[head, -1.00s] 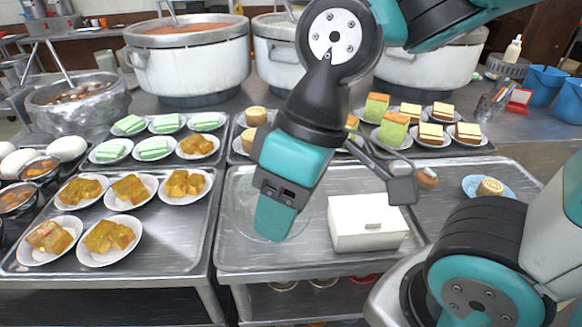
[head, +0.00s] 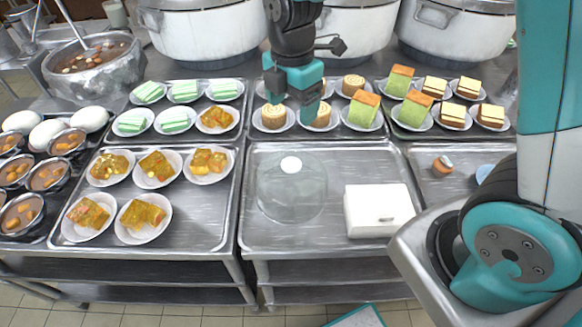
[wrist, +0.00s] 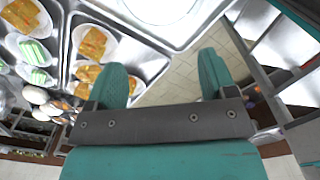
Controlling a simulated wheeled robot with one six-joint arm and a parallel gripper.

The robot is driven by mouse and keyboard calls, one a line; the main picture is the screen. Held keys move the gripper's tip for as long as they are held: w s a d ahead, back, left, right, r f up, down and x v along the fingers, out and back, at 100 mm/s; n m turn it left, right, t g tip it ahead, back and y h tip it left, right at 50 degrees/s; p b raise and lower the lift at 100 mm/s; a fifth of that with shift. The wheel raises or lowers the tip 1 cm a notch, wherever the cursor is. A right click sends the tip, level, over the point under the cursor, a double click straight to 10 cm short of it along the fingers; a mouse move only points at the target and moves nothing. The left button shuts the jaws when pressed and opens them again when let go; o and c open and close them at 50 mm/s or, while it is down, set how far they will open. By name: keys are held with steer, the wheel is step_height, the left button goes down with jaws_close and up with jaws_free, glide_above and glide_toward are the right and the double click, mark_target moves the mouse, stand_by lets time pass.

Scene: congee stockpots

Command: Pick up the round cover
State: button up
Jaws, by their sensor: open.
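The round cover (head: 292,200) is a clear glass dome with a white knob on top. It stands on the bare left part of the middle metal tray, left of a white box. My gripper (head: 292,103) appears in the head view beyond the cover, in front of the rolled cakes, pointing down. Its two teal fingers are apart with nothing between them. The wrist view also shows my gripper (wrist: 168,82) open and empty. A round clear rim shows at the top of that view, cut off by the edge; I cannot tell surely whether it is the cover.
The white box (head: 380,209) stands right of the cover. Plates of rolled cakes (head: 272,117) and green cakes (head: 366,110) line the back. The left tray (head: 190,228) holds plates of yellow pieces. Large stockpots (head: 205,35) stand behind.

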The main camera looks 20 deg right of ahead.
steer(key=p, duration=0.2)
glide_above(291, 164)
step_height(291, 164, down, 12)
steer(key=shift+s+r, duration=0.1)
steer(key=shift+s, duration=0.05)
steer(key=shift+f+p, duration=1.1)
steer(key=shift+f, duration=1.55)
steer(key=c, duration=1.3)
steer(key=shift+o, duration=0.2)
